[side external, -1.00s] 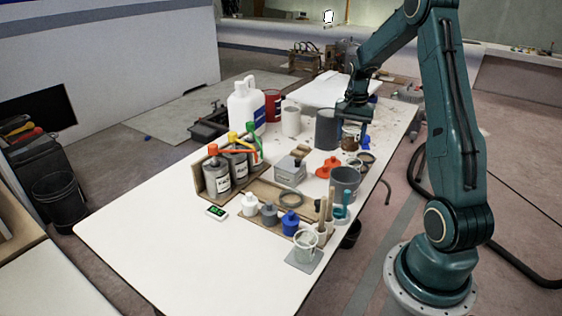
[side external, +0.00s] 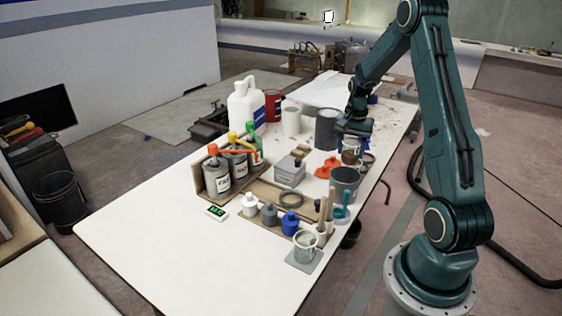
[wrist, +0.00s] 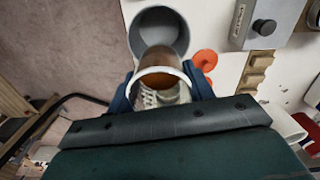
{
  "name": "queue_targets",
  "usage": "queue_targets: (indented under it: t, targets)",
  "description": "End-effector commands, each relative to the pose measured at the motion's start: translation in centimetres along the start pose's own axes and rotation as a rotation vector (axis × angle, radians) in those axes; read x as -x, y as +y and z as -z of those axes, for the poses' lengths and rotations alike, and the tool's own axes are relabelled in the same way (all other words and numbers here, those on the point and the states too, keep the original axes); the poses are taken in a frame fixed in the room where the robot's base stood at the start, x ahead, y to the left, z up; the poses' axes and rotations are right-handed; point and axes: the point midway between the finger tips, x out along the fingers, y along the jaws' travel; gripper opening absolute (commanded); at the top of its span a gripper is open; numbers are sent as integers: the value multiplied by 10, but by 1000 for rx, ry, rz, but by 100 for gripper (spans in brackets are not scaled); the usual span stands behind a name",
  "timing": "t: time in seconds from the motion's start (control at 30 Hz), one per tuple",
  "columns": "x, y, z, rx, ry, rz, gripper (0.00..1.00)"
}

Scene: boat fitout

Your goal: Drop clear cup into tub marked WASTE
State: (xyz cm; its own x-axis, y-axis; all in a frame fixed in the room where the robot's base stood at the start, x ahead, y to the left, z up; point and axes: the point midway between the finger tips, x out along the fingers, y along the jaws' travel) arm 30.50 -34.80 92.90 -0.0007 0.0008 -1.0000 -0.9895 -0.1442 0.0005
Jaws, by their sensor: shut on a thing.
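My gripper (side external: 355,130) is shut on a see-through cup (side external: 350,152) with a pale rim and a brown tint inside. In the wrist view the held cup (wrist: 161,80) sits between the two blue fingers of my gripper (wrist: 168,92). A grey open tub (side external: 345,181) stands just in front of and below the held cup. The grey tub (wrist: 158,28) is just beyond the cup in the wrist view. I can read no WASTE marking on it. Another clear cup (side external: 306,243) stands on a grey plate near the table's front.
A dark grey cylinder (side external: 326,128) and an orange-red item (side external: 329,167) are left of the gripper. Several cans and bottles fill the middle; the table's front left is clear.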

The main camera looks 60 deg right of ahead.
Motion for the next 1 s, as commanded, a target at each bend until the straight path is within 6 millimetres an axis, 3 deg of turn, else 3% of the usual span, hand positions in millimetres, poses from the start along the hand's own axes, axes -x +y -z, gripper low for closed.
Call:
queue_targets:
  t: [0.2, 0.53, 0.57, 0.67, 1.0]
  targets:
    - [-11, 0, 0, 0, 0, 0, 28]
    - [-13, 0, 0, 0, 1, 1, 28]
    - [-13, 0, 0, 0, 1, 1, 56]
    - [-13, 0, 0, 0, 1, 1, 75]
    - [-12, 0, 0, 0, 1, 1, 77]
